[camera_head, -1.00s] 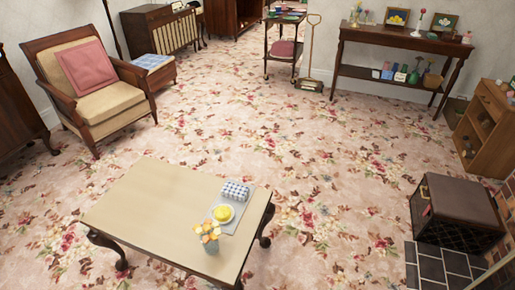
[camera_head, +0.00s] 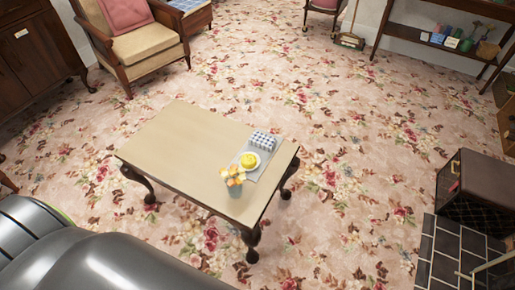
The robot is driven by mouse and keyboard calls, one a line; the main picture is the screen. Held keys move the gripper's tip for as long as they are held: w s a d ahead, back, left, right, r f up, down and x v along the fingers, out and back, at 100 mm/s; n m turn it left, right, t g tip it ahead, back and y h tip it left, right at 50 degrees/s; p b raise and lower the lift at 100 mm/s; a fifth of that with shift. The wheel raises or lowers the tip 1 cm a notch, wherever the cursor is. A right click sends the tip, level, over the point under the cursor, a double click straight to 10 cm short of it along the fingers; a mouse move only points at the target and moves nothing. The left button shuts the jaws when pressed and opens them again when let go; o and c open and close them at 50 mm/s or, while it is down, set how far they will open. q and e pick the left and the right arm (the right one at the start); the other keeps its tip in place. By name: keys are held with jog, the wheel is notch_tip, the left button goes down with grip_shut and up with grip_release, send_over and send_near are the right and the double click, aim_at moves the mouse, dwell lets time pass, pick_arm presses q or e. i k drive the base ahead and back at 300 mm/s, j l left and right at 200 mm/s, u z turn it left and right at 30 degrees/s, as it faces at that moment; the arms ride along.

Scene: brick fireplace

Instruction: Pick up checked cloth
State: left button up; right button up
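A dark and white checked bundle (camera_head: 263,141), which looks like folded cloth, sits on a grey mat (camera_head: 273,160) at the right end of the low table (camera_head: 180,140). Beside it on the mat is a white plate with a yellow item (camera_head: 249,160). A flat blue and white checked piece (camera_head: 187,5) also lies on a wooden stool at the top edge, partly cut off. Neither of my grippers is in view.
A small vase of yellow and orange flowers (camera_head: 235,182) stands close to the mat. An armchair (camera_head: 138,40) is at the upper left, a dark box (camera_head: 480,185) at the right by dark hearth tiles (camera_head: 445,250). Floral carpet around the table is open.

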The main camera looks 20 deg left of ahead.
aim_at(259, 139)
jog(key=i+l+u, duration=0.2)
jog(key=u, duration=0.3)
jog(key=i+l+u, duration=0.15)
jog(key=l+u, duration=0.15)
jog(key=u, duration=0.2)
jog(key=i+l+u, duration=0.1)
jog(key=l+u, duration=0.35)
jog(key=j, duration=0.1)
